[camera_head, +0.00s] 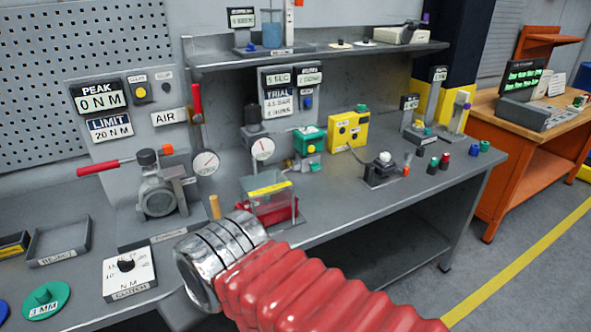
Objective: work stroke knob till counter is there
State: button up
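I cannot make out a label reading "stroke", so I cannot tell which knob is the stroke knob. A black knob sits on the white clutch dial plate (128,272) at the front left. A black device with a silver knob (384,158) stands at the right of the bench. Small displays stand on posts at the right (409,102) and far right (438,75) of the bench; their digits are too small to read. Another small display (243,17) is on the shelf. My arm's silver end and red sleeve cross the foreground; my gripper's fingers do not show.
The grey bench (340,205) holds a valve unit with a red lever (105,166), a clear-sided box (270,198), a yellow box (348,132) and a reject tray (58,240). A panel reads PEAK 0 N M (100,97). An orange desk (535,165) stands right.

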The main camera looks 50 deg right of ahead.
aim_at(315, 166)
jog(key=u, duration=1.15)
jog(key=k, duration=1.4)
jog(key=z, duration=1.15)
jog(key=i, duration=0.65)
